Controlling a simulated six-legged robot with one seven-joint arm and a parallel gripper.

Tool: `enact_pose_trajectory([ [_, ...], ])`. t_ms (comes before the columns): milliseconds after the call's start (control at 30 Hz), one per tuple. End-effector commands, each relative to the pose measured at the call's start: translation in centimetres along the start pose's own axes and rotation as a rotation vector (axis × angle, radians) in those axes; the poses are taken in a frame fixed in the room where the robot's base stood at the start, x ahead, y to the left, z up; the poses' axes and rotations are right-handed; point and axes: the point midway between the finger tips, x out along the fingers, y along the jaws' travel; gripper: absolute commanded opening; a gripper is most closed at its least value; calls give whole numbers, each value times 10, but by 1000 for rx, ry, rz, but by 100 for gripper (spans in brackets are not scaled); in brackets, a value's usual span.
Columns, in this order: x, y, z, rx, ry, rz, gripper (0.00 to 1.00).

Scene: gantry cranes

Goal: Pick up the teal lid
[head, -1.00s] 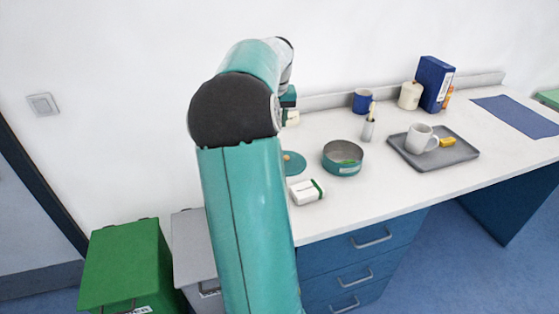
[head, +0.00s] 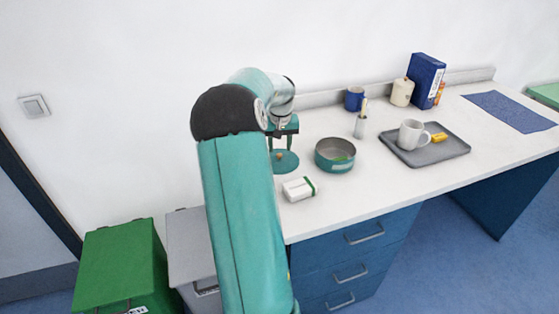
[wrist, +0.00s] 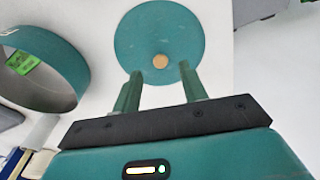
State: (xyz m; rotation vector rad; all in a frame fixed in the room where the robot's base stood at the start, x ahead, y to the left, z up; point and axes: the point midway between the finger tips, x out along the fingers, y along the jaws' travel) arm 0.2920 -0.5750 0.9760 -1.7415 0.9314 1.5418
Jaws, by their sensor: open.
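The teal lid (head: 286,163) lies flat on the white desk, left of the teal pot. It is a round disc with a small tan knob, and it shows whole in the wrist view (wrist: 150,30). My gripper (head: 283,145) is over the lid. In the wrist view, its two fingers (wrist: 163,78) are apart and empty, with the knob just beyond the gap between their tips. I cannot tell the exact height of the fingertips above the lid.
The open teal pot (head: 335,166) stands right of the lid, close by. A white box (head: 298,189) lies in front of the lid. A grey tray (head: 445,152) with a white mug (head: 411,134) is further right. A brush holder (head: 360,127) and a blue mug (head: 354,98) stand behind.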

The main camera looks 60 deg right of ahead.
Motion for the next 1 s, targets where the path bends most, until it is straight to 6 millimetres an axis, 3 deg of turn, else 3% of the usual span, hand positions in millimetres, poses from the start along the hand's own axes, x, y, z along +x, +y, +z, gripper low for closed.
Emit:
enact_pose_trajectory([
  [200,31,0,2,-1,-2,0,43],
  [433,33,0,2,0,0,0,43],
  [667,32,0,2,0,0,0,0],
  [1000,30,0,1,0,1,0,0],
])
